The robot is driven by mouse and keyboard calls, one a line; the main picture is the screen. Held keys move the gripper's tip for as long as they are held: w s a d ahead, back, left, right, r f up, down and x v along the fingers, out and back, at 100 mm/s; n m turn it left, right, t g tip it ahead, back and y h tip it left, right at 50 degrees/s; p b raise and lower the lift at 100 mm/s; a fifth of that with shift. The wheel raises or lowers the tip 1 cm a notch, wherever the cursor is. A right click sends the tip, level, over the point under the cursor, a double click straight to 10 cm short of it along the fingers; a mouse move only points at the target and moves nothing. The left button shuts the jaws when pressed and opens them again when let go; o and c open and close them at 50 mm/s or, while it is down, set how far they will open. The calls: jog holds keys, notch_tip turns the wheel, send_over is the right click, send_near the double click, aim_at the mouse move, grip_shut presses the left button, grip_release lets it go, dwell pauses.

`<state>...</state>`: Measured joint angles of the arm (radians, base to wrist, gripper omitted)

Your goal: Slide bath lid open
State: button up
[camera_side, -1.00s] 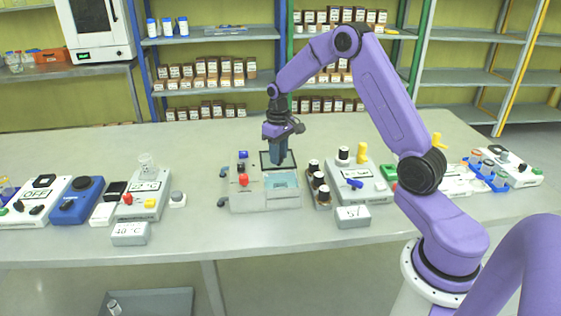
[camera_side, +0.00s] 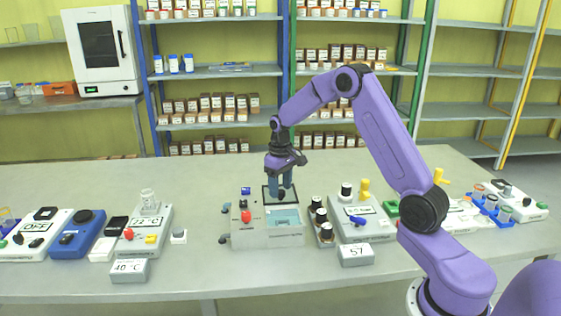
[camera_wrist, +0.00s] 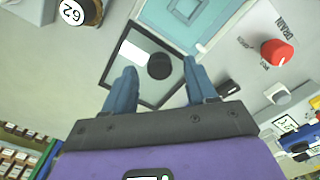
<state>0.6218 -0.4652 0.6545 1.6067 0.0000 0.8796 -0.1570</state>
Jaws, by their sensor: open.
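The bath (camera_side: 267,236) is a pale grey box in the middle of the bench, with light blue water showing through its top opening. This opening (camera_wrist: 190,20) also shows at the top of the wrist view. The lid (camera_side: 267,201) is a black-framed clear panel on the far side of the opening; in the wrist view the lid (camera_wrist: 120,63) has a dark round knob (camera_wrist: 159,66). My gripper (camera_side: 281,187) is over the lid. Its blue fingers are apart, one on each side of the knob in the wrist view (camera_wrist: 160,65). Contact with the knob is not visible.
A red drain knob (camera_side: 246,216) stands on the bath's left part. The front bench strip is mostly clear.

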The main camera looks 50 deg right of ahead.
notch_tip(320, 180, up, 16)
jog(key=shift+r, duration=0.25)
jog(key=shift+a, duration=0.1)
dwell(0.5)
jog(key=s+a+f+n, duration=0.1)
jog(key=s+a+n, duration=0.2)
jog(key=s+a, duration=0.45)
jog(key=s+a+f+n, duration=0.1)
jog(key=s+a+n, duration=0.3)
jog(key=a, duration=0.6)
jog(key=s+a+f+n, duration=0.1)
jog(key=s+f+n, duration=0.1)
jog(key=s, duration=1)
jog(key=s+a+f+n, duration=0.1)
jog(key=s+f+n, duration=0.2)
jog(key=s, duration=0.9)
jog(key=shift+s+f+n, duration=0.3)
jog(key=shift+s+f, duration=0.1)
jog(key=shift+f, duration=0.1)
